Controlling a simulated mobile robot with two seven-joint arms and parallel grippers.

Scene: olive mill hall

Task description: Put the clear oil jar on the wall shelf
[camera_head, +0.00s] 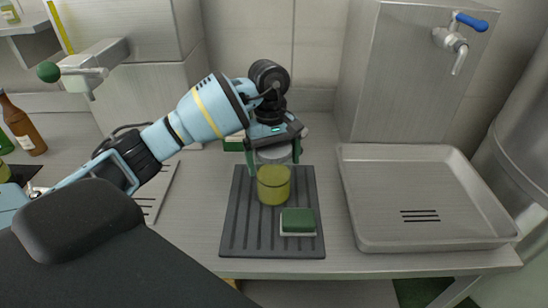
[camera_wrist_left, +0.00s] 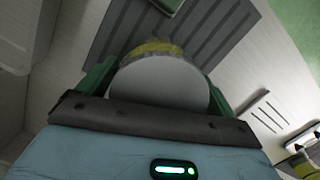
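The clear oil jar (camera_head: 273,188), with yellow-green oil and a pale lid, stands upright on or just over the dark ribbed mat (camera_head: 240,228). In the left wrist view its round lid (camera_wrist_left: 160,82) fills the space between the green fingers. My left gripper (camera_head: 274,158) points down at the jar from above, one finger on each side of its upper part. Whether the fingers press on it or stand slightly apart, I cannot tell. The wall shelf (camera_head: 28,27) is at the top left, partly cut off, with a bottle (camera_head: 9,11) on it. My right gripper is out of view.
A green-topped sponge (camera_head: 298,221) lies on the mat just in front of the jar. A steel tray (camera_head: 425,200) is to the right, below a tank with a blue-handled tap (camera_head: 458,38). A brown bottle (camera_head: 22,126) stands far left. A green-knobbed lever (camera_head: 75,72) juts out near the shelf.

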